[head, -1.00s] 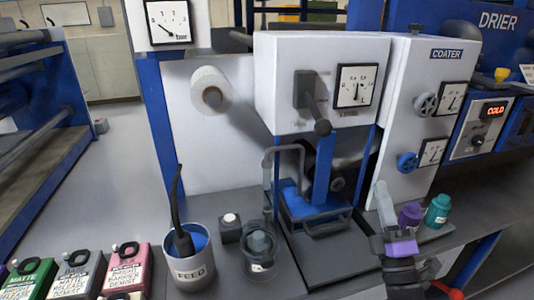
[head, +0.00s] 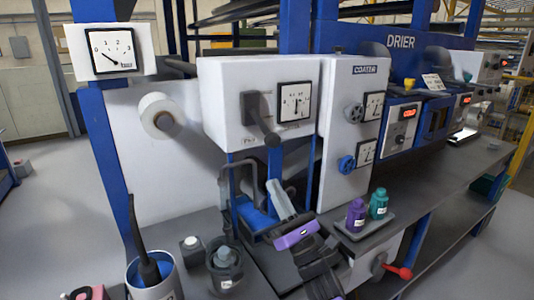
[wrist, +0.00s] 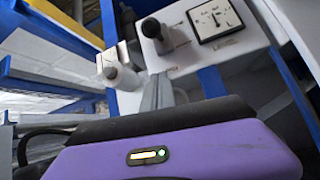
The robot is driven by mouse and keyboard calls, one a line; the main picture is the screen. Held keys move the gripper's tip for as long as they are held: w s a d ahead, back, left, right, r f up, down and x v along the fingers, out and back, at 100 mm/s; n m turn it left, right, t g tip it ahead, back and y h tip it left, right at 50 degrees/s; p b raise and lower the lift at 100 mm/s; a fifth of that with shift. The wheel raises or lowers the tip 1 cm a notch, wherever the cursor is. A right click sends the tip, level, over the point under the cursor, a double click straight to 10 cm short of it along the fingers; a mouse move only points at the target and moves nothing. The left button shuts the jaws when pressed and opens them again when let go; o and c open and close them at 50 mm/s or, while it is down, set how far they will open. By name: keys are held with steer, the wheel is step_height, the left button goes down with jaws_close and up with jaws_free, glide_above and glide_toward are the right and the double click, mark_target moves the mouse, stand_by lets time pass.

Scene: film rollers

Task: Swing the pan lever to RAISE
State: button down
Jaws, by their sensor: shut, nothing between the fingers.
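The pan lever (head: 263,122) is a dark arm with a round knob on the front of a white box, left of a small dial gauge (head: 296,101). In the head view it slants down and slightly right from its mount. The markings beside it are too small to read. In the wrist view a dark knobbed lever (wrist: 165,38) stands left of a gauge (wrist: 216,18). My gripper (head: 275,186), grey fingers on a purple wrist, is shut and empty. It is below the lever, clearly apart from it, in front of the blue pan area.
A purple bottle (head: 356,215) and a teal bottle (head: 378,203) stand on a tray right of my gripper. The coater cabinet (head: 347,140) has two handwheels. A red handle (head: 401,272) is low right.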

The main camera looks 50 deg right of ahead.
mark_target(265, 129)
steer(key=p+x, duration=0.4)
steer(key=x, duration=0.7)
steer(key=shift+s+a+r+p, duration=0.1)
steer(key=shift+s+r+p, duration=0.2)
steer(key=shift+s, duration=0.4)
steer(key=shift+s+r+p, duration=0.1)
steer(key=shift+s+p, duration=0.35)
steer(key=shift+s, duration=0.3)
steer(key=shift+s+r+p, duration=0.2)
steer(key=shift+s+p, duration=0.15)
steer(key=shift+s, duration=0.35)
steer(key=shift+r, duration=0.1)
